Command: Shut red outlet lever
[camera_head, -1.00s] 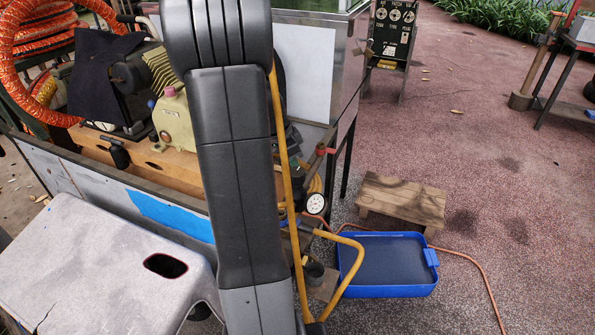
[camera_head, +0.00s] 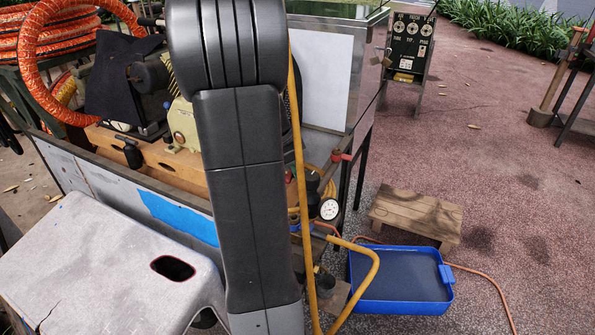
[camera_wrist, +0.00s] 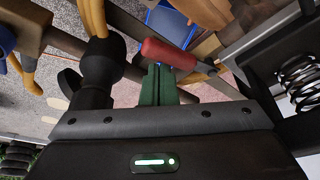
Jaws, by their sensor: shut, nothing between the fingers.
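The red lever (camera_wrist: 168,53) lies tilted just beyond my fingertips in the wrist view. In the head view, a small red handle (camera_head: 340,157) shows at the cart's right end, above the round gauge (camera_head: 329,209); I take it for the same lever. My gripper (camera_wrist: 158,72) is shut, with its green fingers together and empty. The fingertips are right at the lever's near side; I cannot tell whether they touch it. In the head view my gripper is hidden behind my arm.
A black fitting (camera_wrist: 98,75) stands left of my fingers, and a spring (camera_wrist: 300,80) is at the right. Yellow hose (camera_head: 365,270) loops beside the cart. A blue tray (camera_head: 400,282) and wooden step (camera_head: 415,213) sit on the ground. Open paving lies to the right.

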